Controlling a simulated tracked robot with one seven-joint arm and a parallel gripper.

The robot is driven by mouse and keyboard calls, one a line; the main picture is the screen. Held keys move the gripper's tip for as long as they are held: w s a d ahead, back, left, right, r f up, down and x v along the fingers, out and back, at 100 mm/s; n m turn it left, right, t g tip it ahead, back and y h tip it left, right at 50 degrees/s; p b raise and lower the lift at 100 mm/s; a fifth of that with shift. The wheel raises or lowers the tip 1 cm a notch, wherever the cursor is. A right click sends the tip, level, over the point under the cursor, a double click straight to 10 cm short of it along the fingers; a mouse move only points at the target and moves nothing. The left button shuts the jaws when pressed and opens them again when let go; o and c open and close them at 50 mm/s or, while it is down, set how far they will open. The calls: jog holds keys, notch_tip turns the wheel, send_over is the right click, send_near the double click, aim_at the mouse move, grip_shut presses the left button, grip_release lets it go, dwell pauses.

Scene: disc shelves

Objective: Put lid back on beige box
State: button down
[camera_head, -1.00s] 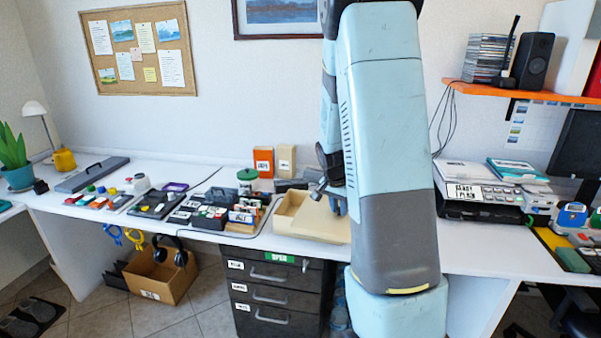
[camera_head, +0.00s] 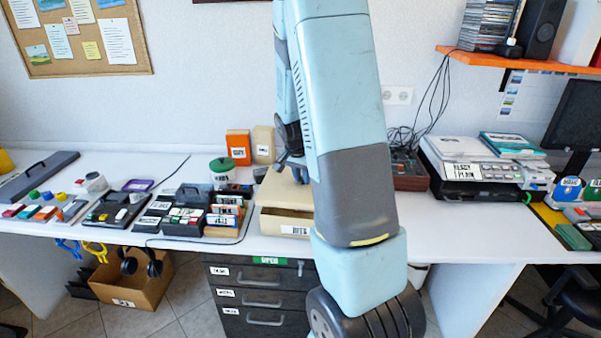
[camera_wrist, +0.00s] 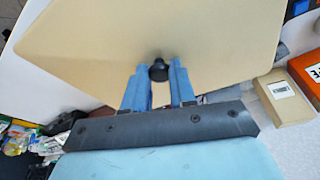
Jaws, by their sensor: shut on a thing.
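The beige box (camera_head: 270,222) stands on the white desk in the head view, with a label on its front. Its front part shows open. The beige lid (camera_head: 283,188) is above the back of the box, and its right part is hidden by my arm. My gripper (camera_head: 292,167) is shut on the lid's black knob. In the wrist view my gripper (camera_wrist: 160,80) has its blue fingers on either side of the knob (camera_wrist: 158,70), and the lid (camera_wrist: 150,30) fills the upper middle. I cannot tell whether the lid touches the box rim.
Left of the box are a tray with dark containers and cards (camera_head: 205,212) and a green-lidded jar (camera_head: 222,170). An orange box (camera_head: 238,147) and a beige carton (camera_head: 263,144) stand behind. A dark red-brown device (camera_head: 408,172) and a printer (camera_head: 480,180) are at right.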

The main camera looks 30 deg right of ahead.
aim_at(303, 186)
jog(key=shift+s+a+x, duration=0.1)
jog(key=shift+x, duration=0.7)
jog(key=shift+s+a+x, duration=0.1)
jog(key=shift+x, duration=0.65)
jog(key=shift+s+a+x, duration=0.15)
jog(key=shift+x, duration=0.65)
jog(key=shift+f, duration=0.3)
jog(key=shift+s+f, duration=0.15)
dwell(0.5)
jog(key=shift+c, duration=1.8)
grip_release()
jog(key=shift+r, duration=3.5)
jog(key=shift+c, duration=0.3)
